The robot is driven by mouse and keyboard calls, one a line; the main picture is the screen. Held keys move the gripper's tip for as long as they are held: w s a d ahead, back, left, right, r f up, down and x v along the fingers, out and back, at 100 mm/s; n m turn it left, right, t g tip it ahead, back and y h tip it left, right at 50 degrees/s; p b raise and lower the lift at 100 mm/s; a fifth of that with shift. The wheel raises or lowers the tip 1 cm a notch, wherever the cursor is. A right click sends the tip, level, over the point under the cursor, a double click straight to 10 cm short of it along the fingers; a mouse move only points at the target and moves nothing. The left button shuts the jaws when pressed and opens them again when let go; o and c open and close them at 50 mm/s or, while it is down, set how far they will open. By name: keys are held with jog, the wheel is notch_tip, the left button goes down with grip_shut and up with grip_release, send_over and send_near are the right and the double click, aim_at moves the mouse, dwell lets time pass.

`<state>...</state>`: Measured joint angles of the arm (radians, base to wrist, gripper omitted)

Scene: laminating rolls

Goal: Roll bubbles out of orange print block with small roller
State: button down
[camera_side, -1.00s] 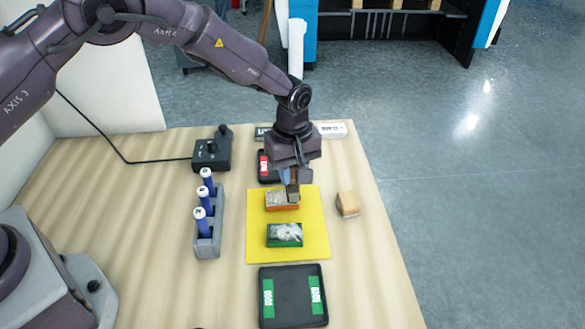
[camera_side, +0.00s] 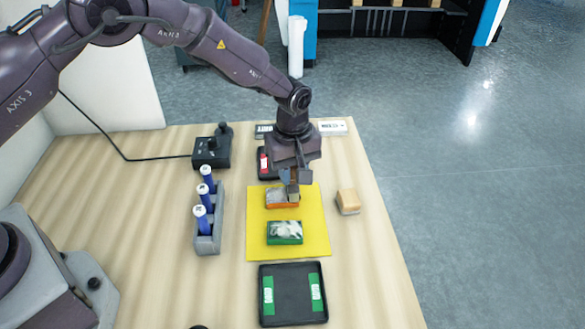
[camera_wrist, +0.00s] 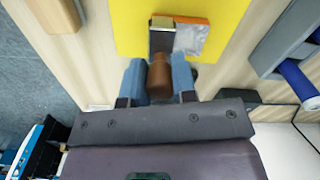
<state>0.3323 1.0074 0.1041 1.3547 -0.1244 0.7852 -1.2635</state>
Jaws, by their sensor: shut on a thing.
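The orange print block (camera_side: 283,205) lies on a yellow mat (camera_side: 314,225), with a wrinkled grey-silver film on top. The block also shows in the wrist view (camera_wrist: 192,40). My gripper (camera_side: 290,180) is over the block's right part in the side view. Its blue fingers (camera_wrist: 160,82) are shut on the brown handle of the small roller (camera_wrist: 160,70). A green print block (camera_side: 285,233) with white patchy film lies nearer on the mat.
A black tray with green labels (camera_side: 291,292) is in front, and a red-labelled tray (camera_side: 263,163) is behind my gripper. A grey rack of blue-handled tools (camera_side: 207,240) stands left. A tan block (camera_side: 348,201) sits right. A dark control box (camera_side: 211,150) is back left.

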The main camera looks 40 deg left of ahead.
jog(key=shift+s+a, duration=1.5)
jog(key=shift+s, duration=0.1)
jog(key=shift+w+d, duration=1.55)
jog(key=shift+w, duration=0.05)
jog(key=shift+s+a, duration=1.25)
jog(key=shift+s, duration=0.05)
jog(key=shift+s+a, duration=0.3)
dwell(2.8)
jog(key=shift+r, duration=0.15)
